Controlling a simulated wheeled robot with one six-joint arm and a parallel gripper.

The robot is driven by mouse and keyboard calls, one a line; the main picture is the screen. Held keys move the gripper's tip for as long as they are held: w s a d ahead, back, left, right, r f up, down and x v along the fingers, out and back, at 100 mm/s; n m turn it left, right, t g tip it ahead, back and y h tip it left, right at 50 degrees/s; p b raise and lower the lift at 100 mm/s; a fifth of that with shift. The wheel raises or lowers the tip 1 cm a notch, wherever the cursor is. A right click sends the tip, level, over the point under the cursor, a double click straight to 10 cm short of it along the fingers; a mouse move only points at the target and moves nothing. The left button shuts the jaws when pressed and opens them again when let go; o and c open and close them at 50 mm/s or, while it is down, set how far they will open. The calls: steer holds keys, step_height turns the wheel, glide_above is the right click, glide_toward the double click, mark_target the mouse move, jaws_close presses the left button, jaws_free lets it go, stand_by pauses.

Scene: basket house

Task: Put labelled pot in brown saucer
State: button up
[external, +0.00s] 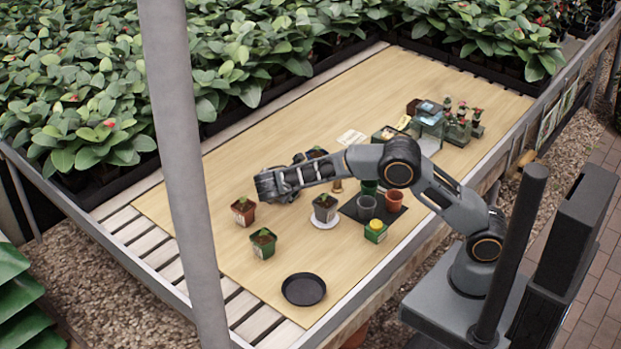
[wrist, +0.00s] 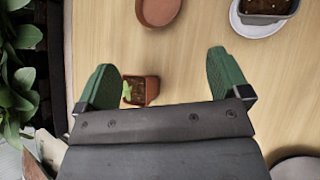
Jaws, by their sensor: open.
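A small reddish-brown pot with a seedling and a pale label (external: 243,212) stands upright on the tabletop, left of and below my gripper (external: 272,186) in the external view. In the wrist view the brown pot (wrist: 150,92) shows between the green fingers of my gripper (wrist: 162,76), nearer the left finger. The fingers are wide apart and hold nothing. A brown saucer (wrist: 158,11) lies empty at the top of the wrist view, partly cut off. I cannot make it out in the external view, where my gripper and wrist cover that area.
A dark pot (external: 325,204) stands on a white saucer (external: 324,224). A green pot (external: 263,246) and an empty black saucer (external: 303,289) are nearer the front.

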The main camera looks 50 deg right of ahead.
steer(key=a+m+g+y, duration=0.2)
steer(key=a+g+y, duration=0.1)
steer(key=a, duration=0.1)
step_height(320, 180, up, 2)
steer(key=g+y, duration=0.2)
steer(key=y, duration=0.3)
glide_above(263, 237)
steer(key=shift+m+g, duration=0.3)
steer(key=f, duration=0.8)
steer(key=shift+a+p, duration=0.2)
steer(key=shift+p, duration=0.1)
steer(key=shift+d+f, duration=0.15)
steer(key=shift+f, duration=1.25)
steer(key=shift+d+f, duration=0.1)
steer(key=shift+f, duration=1.25)
steer(key=c, duration=1.2)
steer(key=shift+o, duration=0.2)
steer(key=shift+r, duration=0.1)
